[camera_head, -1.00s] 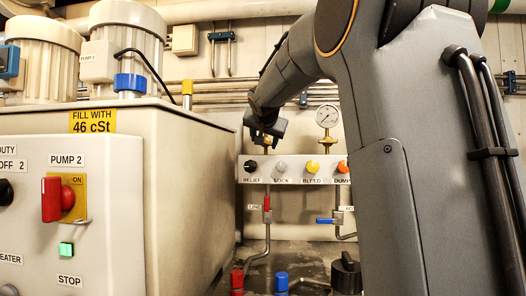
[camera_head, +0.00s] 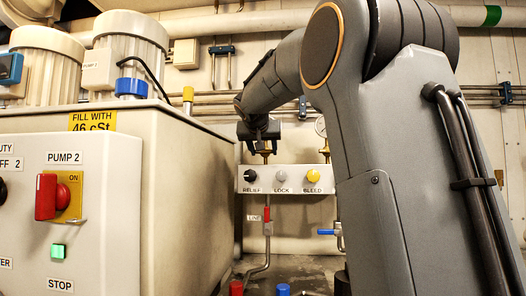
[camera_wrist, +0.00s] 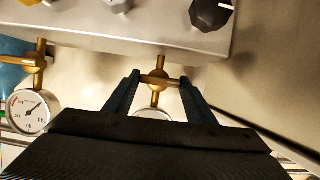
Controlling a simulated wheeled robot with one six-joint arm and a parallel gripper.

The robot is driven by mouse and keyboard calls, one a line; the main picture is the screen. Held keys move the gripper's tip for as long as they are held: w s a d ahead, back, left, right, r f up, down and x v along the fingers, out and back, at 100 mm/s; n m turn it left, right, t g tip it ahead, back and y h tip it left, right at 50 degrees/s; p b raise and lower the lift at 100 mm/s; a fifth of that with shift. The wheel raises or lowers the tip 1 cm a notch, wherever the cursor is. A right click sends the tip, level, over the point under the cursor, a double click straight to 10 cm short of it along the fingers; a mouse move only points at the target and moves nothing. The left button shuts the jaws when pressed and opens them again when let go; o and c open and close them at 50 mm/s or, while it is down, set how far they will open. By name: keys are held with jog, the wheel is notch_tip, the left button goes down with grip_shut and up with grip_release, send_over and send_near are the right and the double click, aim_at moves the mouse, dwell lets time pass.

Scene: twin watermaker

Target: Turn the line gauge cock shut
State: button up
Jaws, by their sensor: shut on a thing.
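The line gauge cock (camera_wrist: 158,78) is a small brass fitting with a crossbar handle, on a stem above the panel's black relief knob. In the wrist view my gripper (camera_wrist: 160,80) has one finger at each end of the crossbar and is shut on it. The crossbar lies roughly across the picture, level with the panel edge. The gauge behind this cock is mostly hidden by my gripper, with only a rim (camera_wrist: 155,114) showing. In the head view my gripper (camera_head: 262,148) is above the left end of the panel, and the cock is mostly covered.
The panel (camera_head: 285,187) carries relief, lock and bleed knobs close below my gripper. A second brass cock (camera_wrist: 38,63) with a gauge (camera_wrist: 34,111) stands beside it. A red-handled valve (camera_head: 267,214) hangs below. The grey tank (camera_head: 185,190) stands to the left.

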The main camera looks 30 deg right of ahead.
jog(key=o, duration=0.8)
jog(key=shift+c, duration=0.2)
jog(key=shift+a, duration=0.1)
jog(key=v, duration=0.7)
jog(key=shift+s+a, duration=0.2)
jog(key=shift+s, duration=0.05)
jog(key=shift+r, duration=0.15)
